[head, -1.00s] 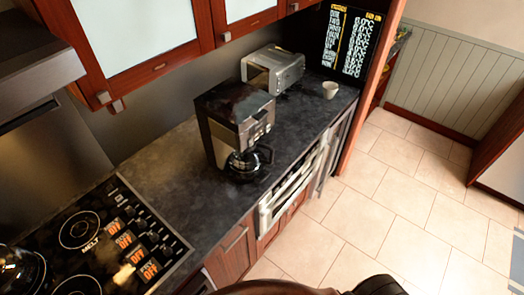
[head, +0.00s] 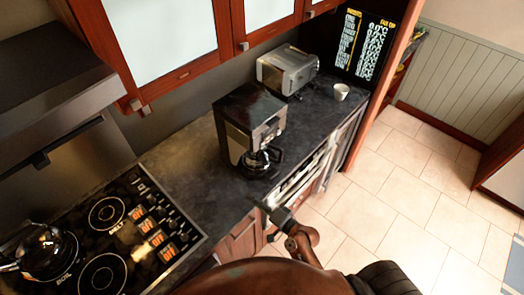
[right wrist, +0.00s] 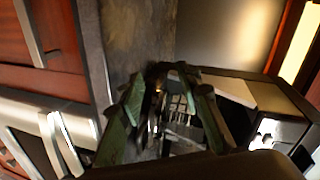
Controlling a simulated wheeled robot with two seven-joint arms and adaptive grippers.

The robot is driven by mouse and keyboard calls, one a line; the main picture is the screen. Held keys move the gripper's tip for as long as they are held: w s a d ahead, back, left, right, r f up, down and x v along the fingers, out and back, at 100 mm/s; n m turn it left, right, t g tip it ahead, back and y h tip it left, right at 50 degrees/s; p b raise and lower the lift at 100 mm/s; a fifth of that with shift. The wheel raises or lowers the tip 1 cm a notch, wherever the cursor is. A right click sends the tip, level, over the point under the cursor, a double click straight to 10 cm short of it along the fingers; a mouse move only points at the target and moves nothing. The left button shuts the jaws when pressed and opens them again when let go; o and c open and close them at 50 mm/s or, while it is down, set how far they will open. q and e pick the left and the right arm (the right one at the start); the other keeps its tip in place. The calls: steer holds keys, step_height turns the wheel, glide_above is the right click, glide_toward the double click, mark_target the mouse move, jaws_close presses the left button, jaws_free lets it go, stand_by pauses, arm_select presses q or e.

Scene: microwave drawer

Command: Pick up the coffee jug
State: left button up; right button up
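The coffee jug (head: 257,162) is dark glass with a black handle on its right side. It sits in the lower front of the coffee maker (head: 238,125) on the dark counter. My right gripper (head: 266,204) is at the counter's front edge, below and apart from the jug in the head view. In the right wrist view, the fingers of my right gripper (right wrist: 172,76) are apart, with no jug seen held between them. The silver and black coffee maker (right wrist: 283,124) is at the right there; I cannot make out the jug clearly. My left gripper is not in view.
A toaster (head: 287,72) and a white cup (head: 341,92) stand farther back on the counter. A stove (head: 120,235) with a kettle (head: 45,250) is at the left. Cabinets (head: 180,50) hang above. The counter between stove and coffee maker is clear.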

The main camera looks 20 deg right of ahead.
steer(key=w+d+r+m+t+h, duration=0.2)
steer(key=w+r+m+t+h, duration=0.1)
steer(key=r+m, duration=0.3)
steer(key=w+d+r+m+t+h, duration=0.3)
steer(key=w+r+m, duration=0.1)
steer(key=m, duration=0.5)
steer(key=m+g+h+p, duration=0.1)
steer(key=m+g+h, duration=0.7)
steer(key=m, duration=1.1)
glide_toward(281, 157)
step_height(281, 157, down, 2)
steer(key=w+d+t+h, duration=0.2)
steer(key=w, duration=0.1)
steer(key=x, duration=0.2)
steer(key=p+x, duration=0.1)
steer(key=x, duration=0.1)
steer(key=f+p+x, duration=0.1)
steer(key=x, duration=0.2)
steer(key=shift+w+a, duration=0.1)
steer(key=shift+r, duration=0.1)
steer(key=shift+c, duration=0.4)
jaws_close()
steer(key=shift+r, duration=0.1)
